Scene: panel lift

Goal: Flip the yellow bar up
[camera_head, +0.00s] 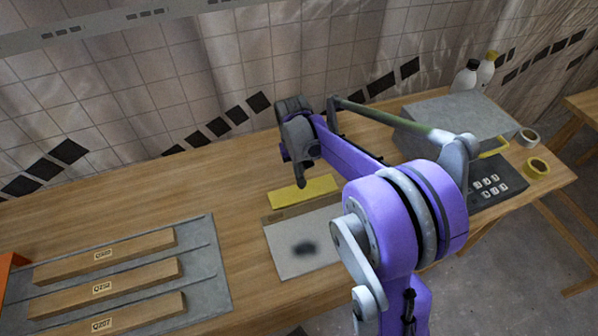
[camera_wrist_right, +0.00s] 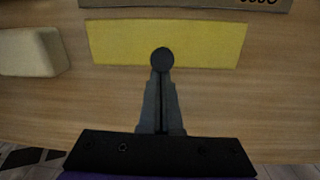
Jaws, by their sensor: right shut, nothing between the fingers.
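The yellow bar (camera_head: 318,187) lies flat on the wooden table, along the far side of a light panel (camera_head: 290,258) with a dark smudge. In the right wrist view the bar (camera_wrist_right: 205,42) runs across the upper part. My right gripper (camera_head: 301,184) is at the bar's far edge in the head view. In the wrist view its fingers (camera_wrist_right: 161,62) are shut with nothing between them, and the dark tip overlaps the bar's edge. I cannot tell whether it touches the bar. My left gripper is not in view.
A grey tray (camera_head: 222,270) with several labelled wooden pieces lies at left. A grey box (camera_head: 455,112), a dark keypad unit (camera_head: 498,187), tape rolls (camera_head: 537,168) and bottles (camera_head: 466,77) stand at right. A pale block (camera_wrist_right: 30,52) is at left in the wrist view.

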